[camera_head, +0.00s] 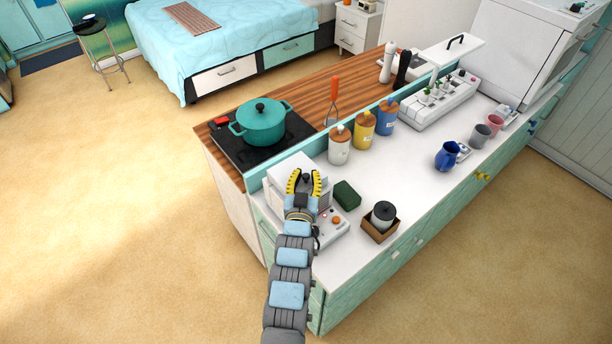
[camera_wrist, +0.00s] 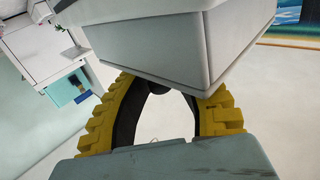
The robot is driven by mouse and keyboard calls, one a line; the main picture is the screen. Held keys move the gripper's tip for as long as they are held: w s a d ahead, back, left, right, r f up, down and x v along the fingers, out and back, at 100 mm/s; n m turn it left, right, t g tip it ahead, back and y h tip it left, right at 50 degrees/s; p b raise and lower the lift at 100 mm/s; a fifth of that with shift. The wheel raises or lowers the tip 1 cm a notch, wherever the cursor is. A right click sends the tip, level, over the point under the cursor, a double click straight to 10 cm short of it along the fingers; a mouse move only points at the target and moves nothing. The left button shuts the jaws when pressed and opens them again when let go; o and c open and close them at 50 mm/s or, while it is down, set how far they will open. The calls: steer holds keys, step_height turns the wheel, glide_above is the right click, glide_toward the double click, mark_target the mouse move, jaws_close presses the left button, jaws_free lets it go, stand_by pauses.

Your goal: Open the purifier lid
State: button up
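A white box-shaped appliance (camera_head: 284,171), which looks like the purifier, stands at the near left end of the white counter. Its top looks closed. My gripper (camera_head: 304,172) has yellow ridged fingers and is over the appliance's right side in the head view. The fingers stand apart, with a small dark part (camera_head: 306,178) between them. In the wrist view a pale grey box (camera_wrist: 160,40) with a rim fills the top and hides the fingertips (camera_wrist: 170,85). I cannot tell whether the fingers touch it.
A base with red buttons (camera_head: 335,220), a green block (camera_head: 346,195) and a brown box with a canister (camera_head: 380,228) are close by on the right. Several canisters (camera_head: 363,130) line the ledge behind. A teal pot (camera_head: 261,124) stands on the stove.

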jaws_close()
steer(key=shift+r, duration=0.15)
